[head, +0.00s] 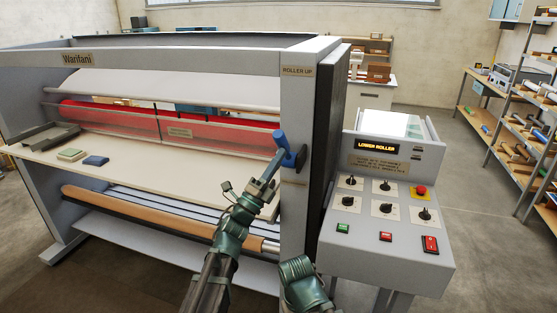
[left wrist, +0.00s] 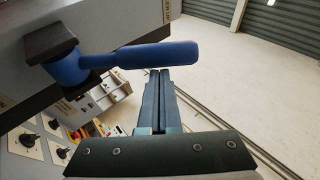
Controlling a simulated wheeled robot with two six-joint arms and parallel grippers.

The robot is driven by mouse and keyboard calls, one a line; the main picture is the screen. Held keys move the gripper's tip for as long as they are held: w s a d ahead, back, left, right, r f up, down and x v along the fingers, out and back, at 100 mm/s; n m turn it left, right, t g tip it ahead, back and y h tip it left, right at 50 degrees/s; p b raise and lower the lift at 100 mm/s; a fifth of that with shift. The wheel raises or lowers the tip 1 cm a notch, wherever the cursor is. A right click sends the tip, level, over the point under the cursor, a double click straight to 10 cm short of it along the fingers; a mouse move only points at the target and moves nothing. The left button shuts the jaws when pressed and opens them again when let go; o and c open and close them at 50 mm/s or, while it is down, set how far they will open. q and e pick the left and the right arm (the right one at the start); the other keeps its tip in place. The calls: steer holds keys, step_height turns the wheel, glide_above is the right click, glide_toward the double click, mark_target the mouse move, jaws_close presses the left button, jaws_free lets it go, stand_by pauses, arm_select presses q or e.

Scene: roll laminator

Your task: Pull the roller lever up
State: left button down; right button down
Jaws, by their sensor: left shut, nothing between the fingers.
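The roller lever (head: 279,138) is a blue handle on a blue hub with a dark mount, on the grey right post of the laminator (head: 180,60). Its handle points up and slightly left from the hub. In the left wrist view the lever (left wrist: 150,55) runs sideways from its hub, across the top of the fingers. My left gripper (head: 280,156) is shut and empty, its tips close to the handle; it also shows in the left wrist view (left wrist: 160,74). I cannot tell whether they touch. My right gripper's fingers are not in view.
A "ROLLER UP" label (head: 297,71) is above the lever. The control panel (head: 385,205), with knobs, buttons and a lit "LOWER ROLLER" display (head: 377,146), stands to the right. The feed table (head: 150,180) is left of the post. Shelves (head: 520,130) stand farther right.

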arm_select(q)
steer(key=shift+w+d+r+y+p, duration=0.15)
steer(key=shift+r+y+p, duration=0.25)
steer(key=shift+r+p, duration=0.45)
steer(key=w+r+n+g+y+p, duration=0.1)
steer(key=w+r+p, duration=0.1)
steer(key=p, duration=0.4)
steer(key=w+d+r+n+g+y+p, duration=0.1)
steer(key=w+r+y+p, duration=0.1)
steer(key=p, duration=0.4)
steer(key=shift+r+n+g, duration=0.1)
steer(key=shift+n+g, duration=0.3)
steer(key=shift+w+d+y+p, duration=0.15)
steer(key=shift+w+y+p, duration=0.15)
steer(key=shift+y+p, duration=0.2)
steer(key=shift+w+d, duration=0.1)
steer(key=shift+w, duration=0.2)
steer(key=shift+w+d+r+p, duration=0.15)
steer(key=shift+w+r+p, duration=0.05)
steer(key=shift+w, duration=0.3)
steer(key=shift+w+d+r+p, duration=0.15)
steer(key=shift+w+p, duration=0.05)
steer(key=shift+w, duration=0.3)
